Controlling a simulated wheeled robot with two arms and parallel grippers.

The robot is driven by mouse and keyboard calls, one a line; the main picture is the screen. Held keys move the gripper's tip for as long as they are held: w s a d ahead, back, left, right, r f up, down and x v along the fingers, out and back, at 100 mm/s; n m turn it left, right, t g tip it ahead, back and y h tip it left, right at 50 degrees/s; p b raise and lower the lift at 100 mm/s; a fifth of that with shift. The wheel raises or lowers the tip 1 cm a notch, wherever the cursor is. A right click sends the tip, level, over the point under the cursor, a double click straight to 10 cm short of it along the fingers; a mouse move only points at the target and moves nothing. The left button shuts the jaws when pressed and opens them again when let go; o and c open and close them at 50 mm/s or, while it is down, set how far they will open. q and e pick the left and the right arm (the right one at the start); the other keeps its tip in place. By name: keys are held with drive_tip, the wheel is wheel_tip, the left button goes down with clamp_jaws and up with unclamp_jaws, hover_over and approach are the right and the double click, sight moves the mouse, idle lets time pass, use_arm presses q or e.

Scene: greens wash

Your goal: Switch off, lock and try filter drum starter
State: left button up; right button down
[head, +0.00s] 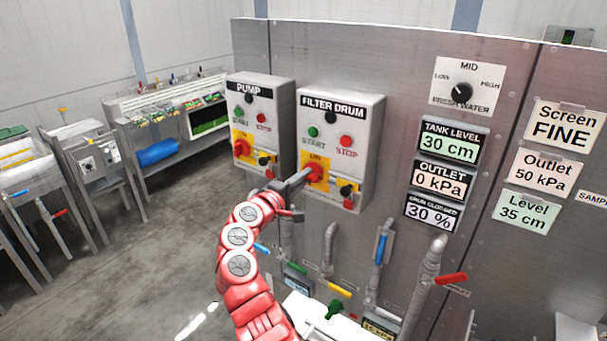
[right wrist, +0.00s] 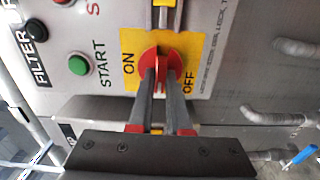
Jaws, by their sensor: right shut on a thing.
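The filter drum starter is a grey box (head: 365,125) on the steel panel, with a green START button (head: 313,132) and a red STOP button (head: 345,141). Its red rotary handle (head: 316,170) sits on a yellow plate marked ON and OFF, and also shows in the right wrist view (right wrist: 161,68). My right gripper (head: 304,178) is shut on this handle, one finger on each side in the right wrist view (right wrist: 160,95). The fingers partly hide the handle, so its exact setting is unclear. A small black part (head: 347,190) sits lower right on the box. My left gripper is out of view.
The pump starter (head: 270,105) stands close on the left, with its own red handle (head: 242,148). Pipes and coloured valve levers, one red (head: 451,279) and one blue (head: 381,248), stick out below. Display signs (head: 449,145) are on the right. Open floor (head: 150,240) lies left.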

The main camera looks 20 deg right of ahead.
drive_tip(key=shift+n, duration=0.3)
drive_tip(key=c, duration=0.9)
unclamp_jaws()
drive_tip(key=shift+o, duration=0.2)
drive_tip(key=shift+a, duration=0.15)
drive_tip(key=b+v, duration=0.5)
drive_tip(key=v, duration=1.2)
drive_tip(key=shift+s+f, duration=0.1)
